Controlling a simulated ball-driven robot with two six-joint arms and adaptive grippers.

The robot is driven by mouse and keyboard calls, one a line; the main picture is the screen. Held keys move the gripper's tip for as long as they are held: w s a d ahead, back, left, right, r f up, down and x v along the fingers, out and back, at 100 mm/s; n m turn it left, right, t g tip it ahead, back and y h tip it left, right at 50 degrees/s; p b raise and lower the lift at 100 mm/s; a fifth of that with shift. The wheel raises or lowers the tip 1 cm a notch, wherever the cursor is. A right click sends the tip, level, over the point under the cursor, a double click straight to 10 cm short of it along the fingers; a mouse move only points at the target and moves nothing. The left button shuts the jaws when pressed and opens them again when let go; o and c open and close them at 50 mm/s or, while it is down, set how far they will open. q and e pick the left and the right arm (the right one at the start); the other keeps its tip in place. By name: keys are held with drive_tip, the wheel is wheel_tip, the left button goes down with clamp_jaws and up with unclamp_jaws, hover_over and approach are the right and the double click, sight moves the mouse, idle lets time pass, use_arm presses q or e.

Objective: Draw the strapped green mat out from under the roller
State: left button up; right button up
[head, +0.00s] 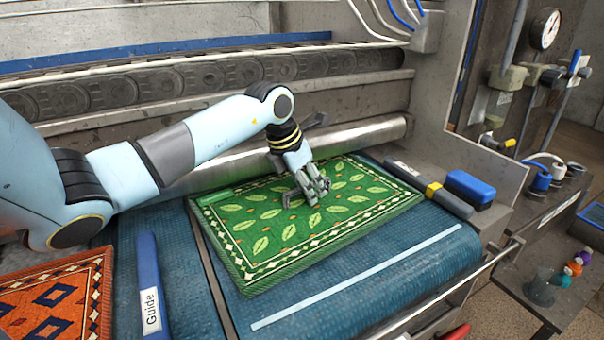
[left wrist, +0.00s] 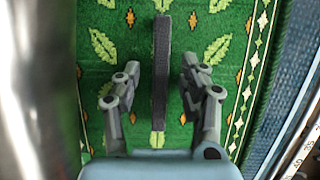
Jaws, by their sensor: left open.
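The green mat (head: 265,240) with a leaf pattern lies on the blue ribbed bed, its far edge close to the silver roller (head: 365,134). Whether part of it lies under the roller is hard to tell. My left gripper (head: 308,194) is open above the mat's middle. In the left wrist view a dark strap (left wrist: 161,65) runs between the two open fingers (left wrist: 158,90), apart from both. The gripper hides the strap in the head view. A blurred grey cylinder, likely the roller (left wrist: 30,90), fills the left wrist view's left side. My right gripper is not in view.
An orange rug (head: 55,300) lies at the left, beside a blue bar labelled Guide (head: 148,285). A grey and yellow bar (head: 430,188) and a blue block (head: 468,187) stand at the right.

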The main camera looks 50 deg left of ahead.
use_arm(q)
drive_tip(key=shift+w+f, duration=0.1)
drive_tip(key=shift+f, duration=0.1)
clamp_jaws()
idle(0.4)
